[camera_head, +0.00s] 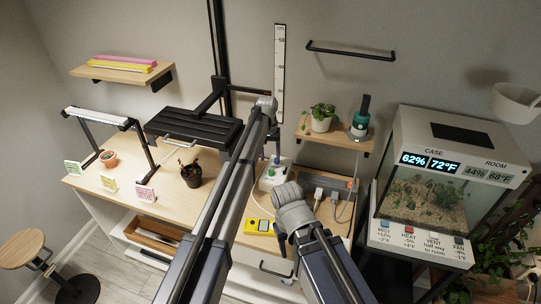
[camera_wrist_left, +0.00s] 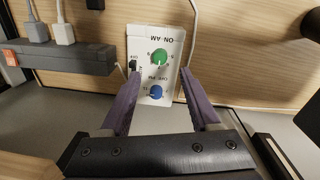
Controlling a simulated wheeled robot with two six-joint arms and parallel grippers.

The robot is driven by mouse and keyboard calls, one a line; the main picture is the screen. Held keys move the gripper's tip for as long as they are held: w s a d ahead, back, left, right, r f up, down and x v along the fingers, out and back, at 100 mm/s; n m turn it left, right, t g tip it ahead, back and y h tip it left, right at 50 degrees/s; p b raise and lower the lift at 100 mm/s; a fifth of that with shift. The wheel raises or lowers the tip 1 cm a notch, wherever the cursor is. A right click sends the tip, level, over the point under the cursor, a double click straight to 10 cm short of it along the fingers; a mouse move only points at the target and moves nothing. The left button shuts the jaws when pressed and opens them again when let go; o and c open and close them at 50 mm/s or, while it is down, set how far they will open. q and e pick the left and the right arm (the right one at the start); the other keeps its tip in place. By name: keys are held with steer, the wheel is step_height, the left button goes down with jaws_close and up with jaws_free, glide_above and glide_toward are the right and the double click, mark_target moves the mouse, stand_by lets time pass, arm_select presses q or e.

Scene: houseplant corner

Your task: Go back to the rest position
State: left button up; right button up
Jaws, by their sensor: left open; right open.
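My left gripper (camera_head: 275,162) hangs over the back of the bench in the head view, at the white timer box (camera_head: 268,180). In the left wrist view its two purple fingers (camera_wrist_left: 161,74) are spread apart, with nothing held between them. The timer box (camera_wrist_left: 170,45) shows beyond and between the fingertips, with a green knob, a blue knob and a small black switch. I cannot tell whether a finger touches the box. My right gripper (camera_head: 281,240) is lower, near the bench's front edge, partly hidden by its own wrist. I see nothing held in it.
A yellow device (camera_head: 260,227) lies near my right gripper. A power strip (camera_head: 325,181) with plugs and cords is right of the timer. A dark pot (camera_head: 191,177) stands left of my left arm. A glass case (camera_head: 428,190) is at right. A shelf (camera_head: 335,136) hangs above.

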arm_select(q)
steer(key=shift+s, duration=0.2)
steer(key=s+a+m+y, duration=0.1)
steer(key=s+a, duration=0.1)
steer(key=s, duration=1.8)
steer(key=s+a+m, duration=0.1)
steer(key=s+a, duration=0.2)
steer(key=s, duration=1.6)
steer(key=shift+s+a+y, duration=0.35)
steer(key=shift+y, duration=0.05)
steer(key=shift+r, duration=0.1)
